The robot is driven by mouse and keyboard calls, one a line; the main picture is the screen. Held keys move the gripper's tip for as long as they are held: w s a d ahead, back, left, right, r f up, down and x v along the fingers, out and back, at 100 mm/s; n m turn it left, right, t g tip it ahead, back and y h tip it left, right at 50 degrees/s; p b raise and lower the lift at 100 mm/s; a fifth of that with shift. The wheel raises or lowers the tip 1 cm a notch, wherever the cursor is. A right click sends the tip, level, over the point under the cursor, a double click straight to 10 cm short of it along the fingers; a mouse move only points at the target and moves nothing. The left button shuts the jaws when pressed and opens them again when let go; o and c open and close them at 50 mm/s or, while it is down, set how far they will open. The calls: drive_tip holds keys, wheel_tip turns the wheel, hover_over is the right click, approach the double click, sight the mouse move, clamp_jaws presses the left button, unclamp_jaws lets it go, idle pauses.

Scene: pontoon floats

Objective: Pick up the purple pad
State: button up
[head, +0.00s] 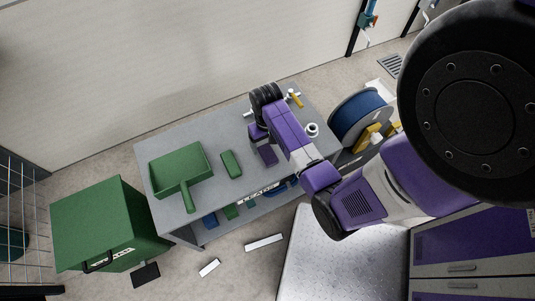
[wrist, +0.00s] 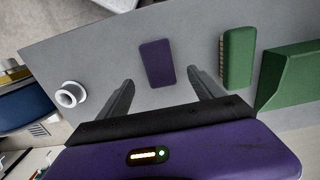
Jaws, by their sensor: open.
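The purple pad (wrist: 157,64) lies flat on the grey table, seen in the wrist view just beyond and between my two fingers. It also shows in the head view (head: 267,154), next to my gripper's purple body. My gripper (wrist: 160,82) is open and empty, with one finger to each side of the pad's near end in the picture. The fingers appear to be above the table and apart from the pad; the exact height is hard to tell. In the head view my fingers are hidden.
A green brush (wrist: 238,57) lies right of the pad, then a green dustpan (head: 181,163). A white ring-like cup (wrist: 70,94) is to the left. A green bin (head: 110,225) stands beside the grey table (head: 160,218). A blue cable reel (head: 359,112) stands at its other end.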

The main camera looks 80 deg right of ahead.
sight(268, 153)
drive_tip(key=f, duration=0.6)
drive_tip(key=shift+s+a, duration=0.25)
drive_tip(key=shift+s, duration=0.05)
drive_tip(key=c, duration=1.4)
